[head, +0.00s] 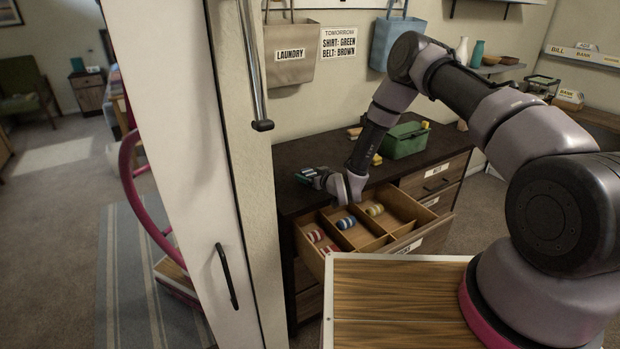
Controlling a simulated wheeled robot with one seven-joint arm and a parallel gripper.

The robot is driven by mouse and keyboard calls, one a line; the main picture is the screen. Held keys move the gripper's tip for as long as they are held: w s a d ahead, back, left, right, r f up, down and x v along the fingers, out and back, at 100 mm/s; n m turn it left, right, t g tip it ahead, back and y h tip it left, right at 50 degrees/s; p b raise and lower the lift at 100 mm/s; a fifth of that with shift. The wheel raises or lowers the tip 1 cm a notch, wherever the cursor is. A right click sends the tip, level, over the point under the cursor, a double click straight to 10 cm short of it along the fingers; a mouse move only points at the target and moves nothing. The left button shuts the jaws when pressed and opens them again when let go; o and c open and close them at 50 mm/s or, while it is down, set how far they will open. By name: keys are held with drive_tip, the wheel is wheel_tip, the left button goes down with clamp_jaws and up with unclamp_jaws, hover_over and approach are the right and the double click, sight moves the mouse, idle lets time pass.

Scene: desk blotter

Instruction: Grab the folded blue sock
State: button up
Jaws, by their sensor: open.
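A folded blue sock (346,222) with pale stripes lies in the middle compartment of an open wooden drawer (398,241). My gripper (304,175) is small in the head view, open, and level with the back left of the dresser top. It is above and to the left of the blue sock, apart from it. Its fingers point left, and I see nothing held between them.
Red-and-white socks (317,236) lie in the left compartment and a yellowish sock (375,209) in the right one. A green box (405,139) stands on the dresser (300,155). A white door (180,120) stands open to the left.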

drive_tip(key=c, duration=1.4)
drive_tip(key=shift+c, duration=0.2)
